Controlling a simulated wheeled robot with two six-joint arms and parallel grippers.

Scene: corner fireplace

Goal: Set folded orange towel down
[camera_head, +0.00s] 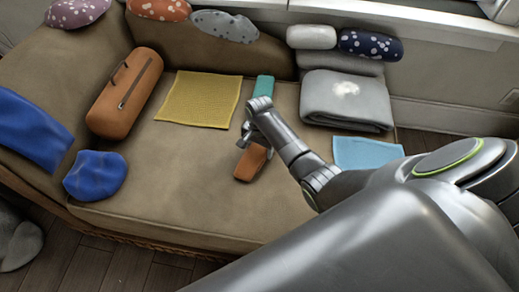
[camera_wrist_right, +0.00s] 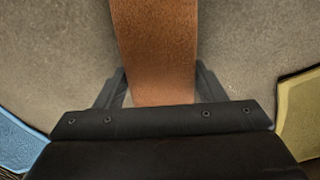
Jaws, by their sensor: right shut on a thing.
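The folded orange towel (camera_head: 250,165) is a narrow strip on or just above the brown sofa seat (camera_head: 185,185), near its middle. My right gripper (camera_head: 247,141) is at the towel's far end, shut on it. In the right wrist view, the towel (camera_wrist_right: 155,50) runs between the two fingers of the gripper (camera_wrist_right: 158,88). I cannot tell whether the towel touches the seat. My left gripper is out of view.
A yellow cloth (camera_head: 200,98) lies left of the gripper, a teal item (camera_head: 264,86) behind it, and a light blue cloth (camera_head: 365,153) to the right. A grey folded blanket (camera_head: 345,105) and an orange bolster (camera_head: 125,95) flank them. The front seat is clear.

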